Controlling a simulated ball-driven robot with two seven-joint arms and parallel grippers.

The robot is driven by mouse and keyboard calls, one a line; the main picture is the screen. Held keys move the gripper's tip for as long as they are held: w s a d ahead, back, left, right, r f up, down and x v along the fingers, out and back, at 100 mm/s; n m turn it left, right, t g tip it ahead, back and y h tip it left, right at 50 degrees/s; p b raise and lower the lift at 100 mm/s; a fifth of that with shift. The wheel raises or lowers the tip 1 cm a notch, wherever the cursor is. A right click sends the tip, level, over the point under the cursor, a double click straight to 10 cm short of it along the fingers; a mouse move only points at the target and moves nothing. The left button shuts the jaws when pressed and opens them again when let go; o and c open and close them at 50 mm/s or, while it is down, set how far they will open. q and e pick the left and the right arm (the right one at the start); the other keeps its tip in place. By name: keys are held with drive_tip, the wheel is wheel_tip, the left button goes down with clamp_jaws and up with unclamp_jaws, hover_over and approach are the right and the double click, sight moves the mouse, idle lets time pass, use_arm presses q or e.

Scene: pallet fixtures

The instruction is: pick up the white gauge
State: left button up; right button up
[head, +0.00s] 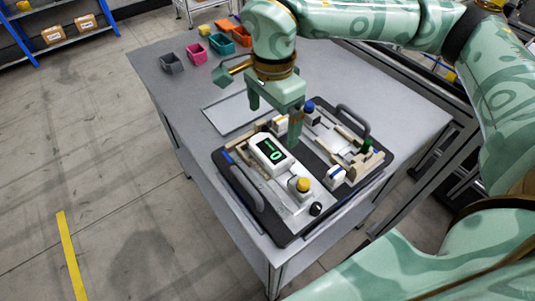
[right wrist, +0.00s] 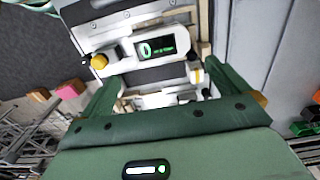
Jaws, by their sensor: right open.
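The white gauge (head: 269,158) is a box with a dark screen and a green reading. It sits on the left half of the dark pallet (head: 285,236). In the right wrist view the gauge (right wrist: 128,50) lies beyond the fingers, near the top middle. My right gripper (head: 276,117) points down, above the pallet's back part and just behind the gauge in the head view. Its two fingers are spread, with nothing held between them; they also show at the sides of the right wrist view (right wrist: 165,98). My left gripper is not in view.
A yellow knob (head: 303,184) stands near the gauge, with a black knob (head: 316,209) in front. A blue knob (head: 309,106) and a green one (head: 367,146) are on the pallet's other parts. Handles (head: 247,188) rise at the pallet's sides. Small coloured bins (head: 196,53) stand at the table's back.

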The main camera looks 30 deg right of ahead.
sight(269, 148)
wheel_tip(269, 148, down, 3)
drive_tip(key=shift+f, duration=0.1)
drive_tip(key=f, duration=0.1)
drive_tip(key=f+b, duration=0.1)
drive_tip(key=f, duration=0.1)
drive_tip(key=f+b, duration=0.1)
drive_tip(key=f, duration=0.1)
drive_tip(key=shift+w+a+f, duration=0.1)
drive_tip(key=shift+a, duration=0.25)
drive_tip(key=c, duration=0.9)
drive_tip(key=shift+r, duration=0.2)
